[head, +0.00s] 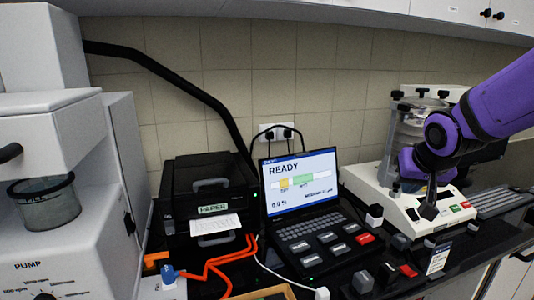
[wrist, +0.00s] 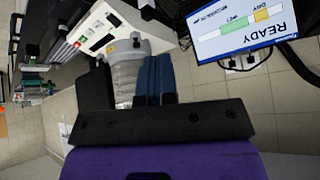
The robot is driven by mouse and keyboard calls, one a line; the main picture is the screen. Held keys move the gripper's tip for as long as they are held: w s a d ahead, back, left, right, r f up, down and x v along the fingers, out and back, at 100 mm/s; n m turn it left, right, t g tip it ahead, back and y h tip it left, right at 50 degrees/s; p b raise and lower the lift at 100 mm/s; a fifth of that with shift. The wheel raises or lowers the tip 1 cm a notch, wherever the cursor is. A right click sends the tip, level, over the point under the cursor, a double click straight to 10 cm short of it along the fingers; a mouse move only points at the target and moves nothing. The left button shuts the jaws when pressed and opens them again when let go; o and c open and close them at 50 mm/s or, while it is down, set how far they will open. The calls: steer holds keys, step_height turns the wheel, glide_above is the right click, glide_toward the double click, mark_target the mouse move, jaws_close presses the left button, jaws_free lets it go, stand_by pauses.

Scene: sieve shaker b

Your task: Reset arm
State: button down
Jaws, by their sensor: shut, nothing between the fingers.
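My purple arm comes in from the right in the head view. Its dark gripper (head: 428,211) hangs tip down in front of the sieve shaker (head: 402,205), over its control panel. The gripper is shut and empty. I cannot tell whether the tip touches the panel. The shaker has a white base with a red and a green button and a clear column (head: 407,140) partly hidden by my arm. In the wrist view the shaker base (wrist: 112,27) appears upside down, near the dark and purple gripper body.
A laptop-like console (head: 302,190) reads READY. Left of it stand a black printer (head: 196,182) marked PAPER and a white PUMP machine (head: 45,225). Orange cables (head: 215,264) and small dark blocks (head: 363,281) lie in front. Cabinets (head: 390,15) hang above.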

steer(key=s+r+n+g, duration=0.1)
steer(key=s+r, duration=0.2)
steer(key=s, duration=0.7)
steer(key=s+r+n, duration=0.1)
steer(key=s+r, duration=0.2)
steer(key=s, duration=0.8)
steer(key=shift+s+g+y, duration=0.15)
steer(key=shift+g+y, duration=0.25)
steer(key=shift+a+r, duration=0.1)
